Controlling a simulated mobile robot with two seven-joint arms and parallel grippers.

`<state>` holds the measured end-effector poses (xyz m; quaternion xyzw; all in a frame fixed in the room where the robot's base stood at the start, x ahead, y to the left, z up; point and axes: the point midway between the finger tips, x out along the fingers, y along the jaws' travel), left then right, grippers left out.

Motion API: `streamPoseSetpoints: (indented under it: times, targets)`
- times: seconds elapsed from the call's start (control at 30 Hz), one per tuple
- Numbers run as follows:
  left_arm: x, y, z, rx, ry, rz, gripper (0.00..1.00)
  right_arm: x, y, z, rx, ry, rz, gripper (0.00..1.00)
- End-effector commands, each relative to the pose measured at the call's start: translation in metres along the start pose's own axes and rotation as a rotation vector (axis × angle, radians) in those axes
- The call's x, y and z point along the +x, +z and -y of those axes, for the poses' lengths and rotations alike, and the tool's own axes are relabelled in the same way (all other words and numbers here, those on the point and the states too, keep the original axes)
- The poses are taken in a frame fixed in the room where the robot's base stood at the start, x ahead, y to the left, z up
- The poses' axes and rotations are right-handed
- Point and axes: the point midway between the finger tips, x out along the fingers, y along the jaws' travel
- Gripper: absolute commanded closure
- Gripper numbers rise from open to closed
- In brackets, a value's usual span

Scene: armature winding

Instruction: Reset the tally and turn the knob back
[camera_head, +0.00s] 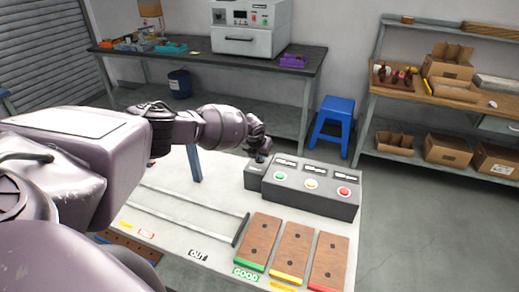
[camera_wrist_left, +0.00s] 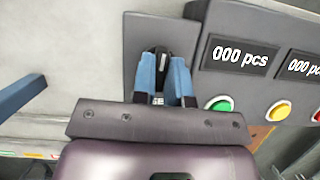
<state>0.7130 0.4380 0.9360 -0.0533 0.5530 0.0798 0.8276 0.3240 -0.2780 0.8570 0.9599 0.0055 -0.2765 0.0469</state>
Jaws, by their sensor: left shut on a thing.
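The dark grey tally box (camera_head: 312,203) stands on the white table with a green button (camera_head: 280,175), a yellow button (camera_head: 311,184) and a red button (camera_head: 343,192) on its sloped face. The display (camera_wrist_left: 304,66) above the yellow button shows 000 and is cut off at the edge. My left gripper (camera_head: 262,154) is at the smaller grey unit at the box's left end. Its blue fingers are shut on the dark knob (camera_wrist_left: 161,50), which they partly hide. My right gripper is out of view.
Three brown wooden blocks (camera_head: 258,240) with green, yellow and red front edges lie in front of the box. Two thin rails and a dark crossbar (camera_head: 241,230) lie left of them. A blue stool (camera_head: 332,125) and shelves stand behind on the floor.

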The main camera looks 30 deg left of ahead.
Motion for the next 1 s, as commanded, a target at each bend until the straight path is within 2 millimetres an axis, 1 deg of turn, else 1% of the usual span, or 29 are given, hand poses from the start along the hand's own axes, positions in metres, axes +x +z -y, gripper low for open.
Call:
streamPoseSetpoints:
  times: [0.1, 0.23, 0.67, 0.7, 0.83, 1.0]
  targets:
    - [-0.0008, 0.0002, 0.0004, -0.030, 0.013, -0.001, 1.00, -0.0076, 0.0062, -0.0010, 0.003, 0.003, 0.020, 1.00]
    - [-0.0004, 0.0000, 0.0004, -0.048, 0.020, -0.001, 1.00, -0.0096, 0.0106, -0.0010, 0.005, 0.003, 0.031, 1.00]
    - [0.0000, 0.0000, 0.0002, -0.057, 0.023, -0.001, 1.00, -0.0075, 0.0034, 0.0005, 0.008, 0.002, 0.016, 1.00]
    - [0.0000, 0.0000, 0.0002, -0.057, 0.022, -0.001, 0.80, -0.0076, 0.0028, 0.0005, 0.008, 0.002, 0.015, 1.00]
    - [0.0000, 0.0001, 0.0002, -0.056, 0.022, 0.000, 0.61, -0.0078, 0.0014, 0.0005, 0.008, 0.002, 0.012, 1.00]
    - [0.0000, 0.0001, 0.0001, -0.055, 0.022, 0.000, 0.61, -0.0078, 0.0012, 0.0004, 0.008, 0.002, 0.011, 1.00]
